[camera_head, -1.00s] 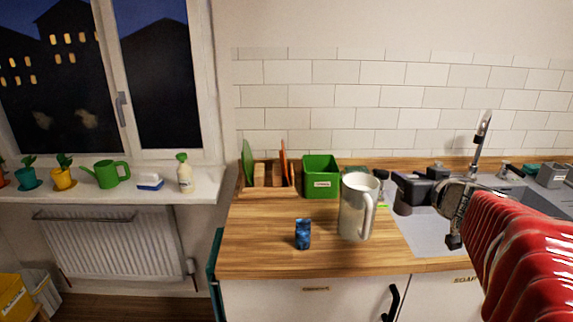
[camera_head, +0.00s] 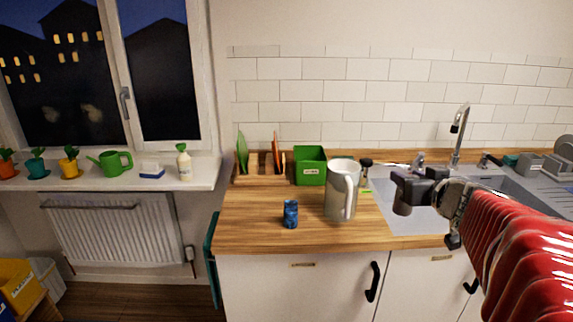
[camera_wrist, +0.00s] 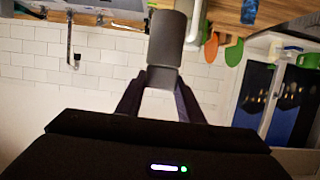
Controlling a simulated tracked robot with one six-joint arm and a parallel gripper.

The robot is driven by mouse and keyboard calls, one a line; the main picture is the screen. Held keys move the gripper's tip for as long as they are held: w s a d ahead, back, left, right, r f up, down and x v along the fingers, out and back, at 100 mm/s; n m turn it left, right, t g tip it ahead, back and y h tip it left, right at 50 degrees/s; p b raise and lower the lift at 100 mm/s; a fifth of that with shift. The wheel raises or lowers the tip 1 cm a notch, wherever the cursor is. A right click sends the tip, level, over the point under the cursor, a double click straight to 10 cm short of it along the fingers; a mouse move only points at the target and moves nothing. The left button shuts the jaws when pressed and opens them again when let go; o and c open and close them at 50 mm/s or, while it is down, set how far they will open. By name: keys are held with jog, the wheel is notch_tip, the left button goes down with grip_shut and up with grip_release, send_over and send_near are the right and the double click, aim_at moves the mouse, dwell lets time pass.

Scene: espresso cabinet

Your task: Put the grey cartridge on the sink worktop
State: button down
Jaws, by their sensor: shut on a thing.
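My gripper (camera_head: 425,185) reaches in from the right in the head view, at the end of my red arm. It is shut on the grey cartridge (camera_head: 403,196), a plain cylinder hanging upright at its tip, in front of the sink. In the wrist view, which is upside down, my gripper (camera_wrist: 162,82) has both fingers closed on one end of the cartridge (camera_wrist: 168,38). The sink worktop (camera_head: 255,217) is the wooden counter at the centre. The cartridge appears apart from it, though the exact height is hard to tell.
On the worktop stand a blue can (camera_head: 290,214), a white jug (camera_head: 342,192), a green box (camera_head: 309,166) and a board rack. The sink (camera_head: 513,186) and tap (camera_head: 459,135) are at the right. The worktop's front left is free.

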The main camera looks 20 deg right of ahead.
jog(key=shift+s, duration=0.25)
jog(key=shift+w+r, duration=0.25)
jog(key=shift+r, duration=0.15)
jog(key=shift+a+r+n+y, duration=0.15)
jog(key=shift+r+n+y, duration=0.15)
jog(key=shift+r+y, duration=0.1)
jog(key=shift+w+r, duration=0.1)
jog(key=shift+w, duration=0.3)
jog(key=w+a+f, duration=1.1)
jog(key=a+f, duration=0.2)
jog(key=f, duration=0.1)
jog(key=w+a+f+n+y, duration=0.1)
jog(key=a+f, duration=0.5)
jog(key=a, duration=0.3)
jog(key=w+a+f+n+y, duration=0.1)
jog(key=a+f+y, duration=0.1)
jog(key=a+f, duration=0.4)
jog(key=a, duration=0.3)
jog(key=shift+w+a+n+t, duration=0.2)
jog(key=shift+n+t, duration=0.1)
jog(key=shift+s, duration=0.1)
